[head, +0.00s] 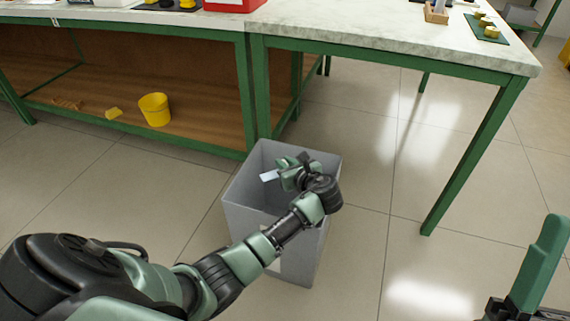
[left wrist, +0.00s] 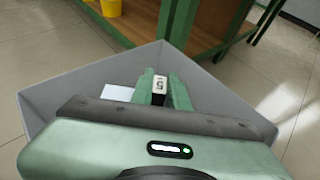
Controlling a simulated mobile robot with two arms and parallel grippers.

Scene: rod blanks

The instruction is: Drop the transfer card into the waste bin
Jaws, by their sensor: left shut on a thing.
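The transfer card (head: 269,176) is a small white piece sticking out to the left of my left gripper (head: 289,168) in the head view. The gripper is shut on it, over the open top of the grey waste bin (head: 258,225). In the left wrist view, the white card (left wrist: 117,93) shows left of the green fingers (left wrist: 166,88), with the bin's walls (left wrist: 65,85) around them. A small white-and-black piece marked 5 (left wrist: 160,84) shows between the fingers. Part of my right gripper (head: 540,262) shows at the lower right; its opening cannot be told.
A green-framed workbench (head: 390,50) stands behind the bin, its leg to the right. A red box (head: 235,4) is on top. The tiled floor at right is clear.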

